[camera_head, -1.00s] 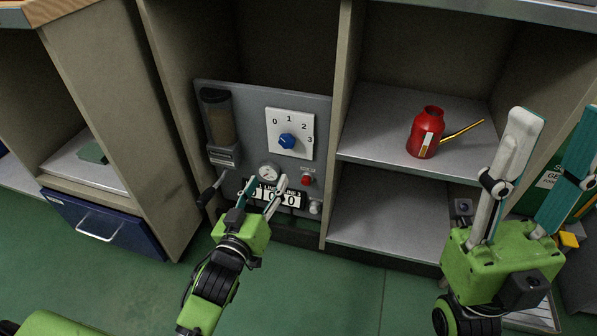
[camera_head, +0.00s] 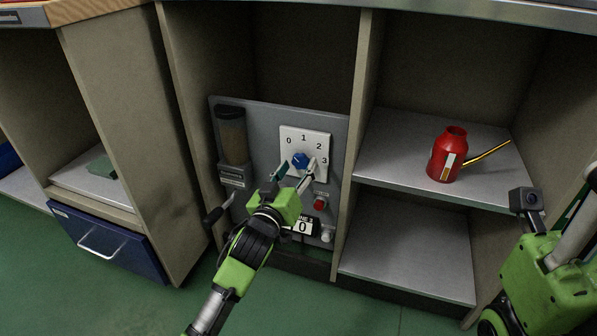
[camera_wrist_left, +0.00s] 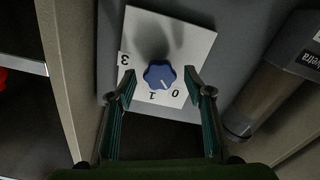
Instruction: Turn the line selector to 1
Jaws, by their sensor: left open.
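The line selector is a blue knob (camera_head: 301,160) on a white square dial plate (camera_head: 318,137) marked 0 to 3. In the left wrist view the knob (camera_wrist_left: 158,75) appears upside down, with a pale mark on its lower right side, seemingly toward the 0. My left gripper (camera_head: 296,171) is open in front of the dial. In the left wrist view its two fingers (camera_wrist_left: 158,84) stand apart on either side of the knob, holding nothing; contact cannot be told. The left finger hides the 2 there. My right gripper's body is at the right edge, its fingers mostly out of frame.
A grey panel (camera_head: 262,122) carries a dispenser (camera_head: 232,140), a black-handled lever (camera_head: 212,216), a red button (camera_head: 319,203) and a number display (camera_head: 303,227), partly hidden by my left arm. Cabinet walls flank it. A red oil can (camera_head: 447,155) stands on the right shelf.

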